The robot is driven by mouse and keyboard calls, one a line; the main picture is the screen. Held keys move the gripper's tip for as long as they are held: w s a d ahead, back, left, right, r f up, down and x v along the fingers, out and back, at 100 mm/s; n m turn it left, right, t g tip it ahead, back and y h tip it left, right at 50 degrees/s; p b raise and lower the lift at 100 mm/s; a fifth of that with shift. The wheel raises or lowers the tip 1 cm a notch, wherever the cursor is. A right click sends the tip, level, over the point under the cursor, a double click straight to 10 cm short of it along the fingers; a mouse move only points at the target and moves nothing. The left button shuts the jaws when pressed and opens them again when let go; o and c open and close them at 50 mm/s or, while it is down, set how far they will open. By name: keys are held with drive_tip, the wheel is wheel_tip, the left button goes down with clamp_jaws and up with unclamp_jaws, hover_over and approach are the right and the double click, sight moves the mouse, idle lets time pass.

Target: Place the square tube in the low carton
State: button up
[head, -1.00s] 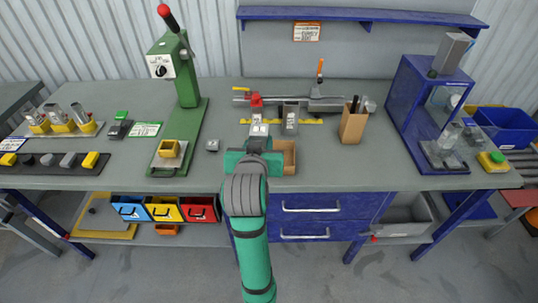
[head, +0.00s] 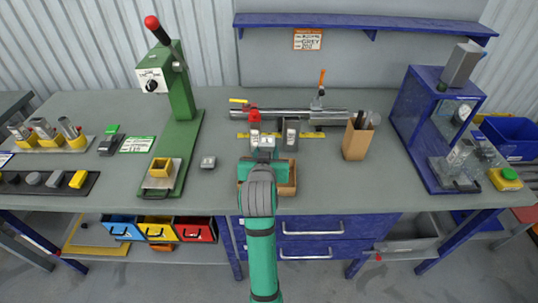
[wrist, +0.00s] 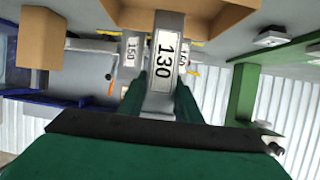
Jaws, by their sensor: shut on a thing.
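My gripper (head: 264,160) is shut on the grey square tube (wrist: 166,45), which bears a white label reading 130. In the wrist view the green fingers of my gripper (wrist: 168,88) lie on either side of the tube. In the head view the tube is mostly hidden by my gripper. The low carton (head: 288,188) is an open brown box near the table's front edge, with my gripper over it. Its walls (wrist: 228,14) show on both sides of the tube's far end. I cannot tell whether that end is below the rim.
A tall carton (head: 355,143) holding several thin items stands right of the low carton. Behind are a metal shaft (head: 290,114) and labelled grey blocks (head: 291,131). A green press (head: 178,125) stands left, a blue frame (head: 425,130) right. The table between press and low carton is mostly clear.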

drive_tip(key=f, duration=0.3)
drive_tip(key=w+f, duration=0.1)
drive_tip(key=shift+d+f, duration=0.15)
drive_tip(key=shift+d, duration=0.1)
drive_tip(key=shift+a, duration=0.15)
drive_tip(key=shift+f, duration=0.1)
drive_tip(key=o, duration=1.2)
drive_tip(key=shift+c, duration=0.2)
